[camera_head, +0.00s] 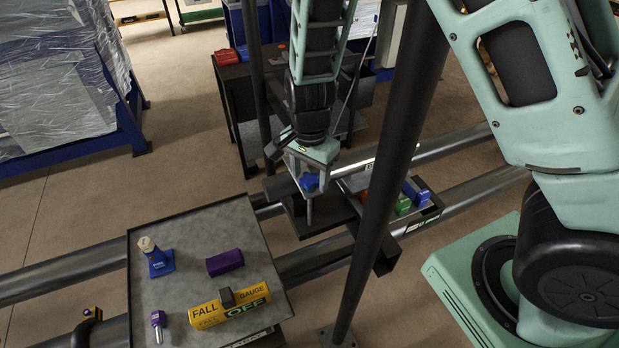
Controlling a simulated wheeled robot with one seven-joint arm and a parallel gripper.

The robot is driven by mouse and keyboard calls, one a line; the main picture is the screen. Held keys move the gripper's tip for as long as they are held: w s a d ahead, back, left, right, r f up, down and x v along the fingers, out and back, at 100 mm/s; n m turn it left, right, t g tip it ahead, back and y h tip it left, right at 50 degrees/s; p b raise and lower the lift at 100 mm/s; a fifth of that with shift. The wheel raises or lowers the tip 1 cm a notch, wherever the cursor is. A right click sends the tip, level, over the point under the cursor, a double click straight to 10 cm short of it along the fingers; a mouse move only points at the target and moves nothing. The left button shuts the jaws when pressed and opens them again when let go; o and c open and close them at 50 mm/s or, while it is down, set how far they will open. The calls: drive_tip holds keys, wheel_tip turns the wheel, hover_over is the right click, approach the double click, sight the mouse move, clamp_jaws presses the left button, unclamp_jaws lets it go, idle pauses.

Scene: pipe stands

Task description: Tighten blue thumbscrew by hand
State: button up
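A small blue knob (310,182), which looks like the blue thumbscrew, shows in the head view just below the mint-coloured end of my arm. A grey block surrounds it, and a thin grey post (309,212) extends down below it. My gripper (308,178) points down at this spot, over the pipe stand area. Its fingers cannot be told apart from the grey parts around the knob. I cannot tell whether it touches the knob or is open or shut.
Long metal pipes (450,203) run across behind a dark upright post (380,195). A grey-topped table (185,240) holds a yellow gauge block (205,316), a purple block (224,262), a blue-based item (160,263) and a purple-handled tool (158,327). Red, green and blue blocks (418,192) sit right.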

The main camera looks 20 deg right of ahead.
sight(309, 177)
drive_tip(key=shift+r+p, duration=3.1)
drive_tip(key=shift+r, duration=0.05)
drive_tip(key=shift+f, duration=0.1)
wheel_tip(309, 177, up, 17)
drive_tip(key=b, duration=0.4)
drive_tip(key=shift+r, duration=0.2)
